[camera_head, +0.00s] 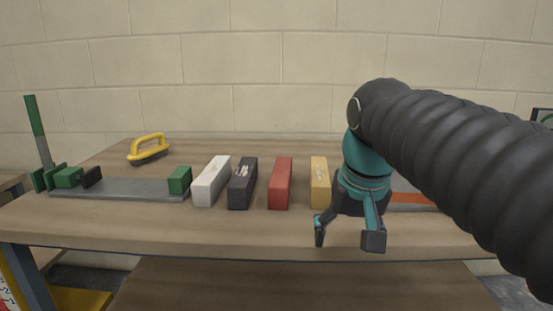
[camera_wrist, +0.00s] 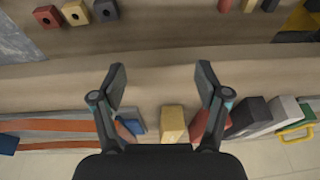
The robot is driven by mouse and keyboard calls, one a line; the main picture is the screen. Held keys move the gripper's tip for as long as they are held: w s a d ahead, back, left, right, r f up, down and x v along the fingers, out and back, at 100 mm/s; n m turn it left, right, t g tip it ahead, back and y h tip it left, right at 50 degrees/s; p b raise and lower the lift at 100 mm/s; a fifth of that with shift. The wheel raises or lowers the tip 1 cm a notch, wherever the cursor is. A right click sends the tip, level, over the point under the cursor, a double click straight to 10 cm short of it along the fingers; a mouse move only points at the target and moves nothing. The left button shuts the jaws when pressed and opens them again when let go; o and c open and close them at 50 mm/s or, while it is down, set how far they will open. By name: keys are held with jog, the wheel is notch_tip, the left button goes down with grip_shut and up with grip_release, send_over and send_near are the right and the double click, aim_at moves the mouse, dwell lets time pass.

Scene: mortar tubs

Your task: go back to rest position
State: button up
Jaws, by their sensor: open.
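My dark ribbed arm reaches in from the right in the head view and hides the table's right part. The wooden table (camera_head: 232,231) bears a white block (camera_head: 211,181), a dark block (camera_head: 242,184), a red block (camera_head: 280,183) and the yellow block in a row.
A yellow-handled brush (camera_head: 148,147) stands at the back left. A grey metal rail (camera_head: 130,189) with green pieces lies at the left. An orange strip (camera_head: 410,198) shows behind my gripper. A lower wooden shelf (camera_head: 300,285) lies below the table front, with small blocks (camera_wrist: 75,13) on it.

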jog(key=s+d+f+t, duration=0.1)
jog(key=s+d+f, duration=0.1)
jog(key=s+f, duration=0.3)
jog(key=s+d+f+t, duration=0.1)
jog(key=s+d+f, duration=0.1)
jog(key=s+f, duration=0.3)
notch_tip(320, 180, down, 5)
jog(key=shift+d+r+n, duration=0.1)
jog(key=shift+d+n, duration=0.15)
jog(key=shift+n, duration=0.05)
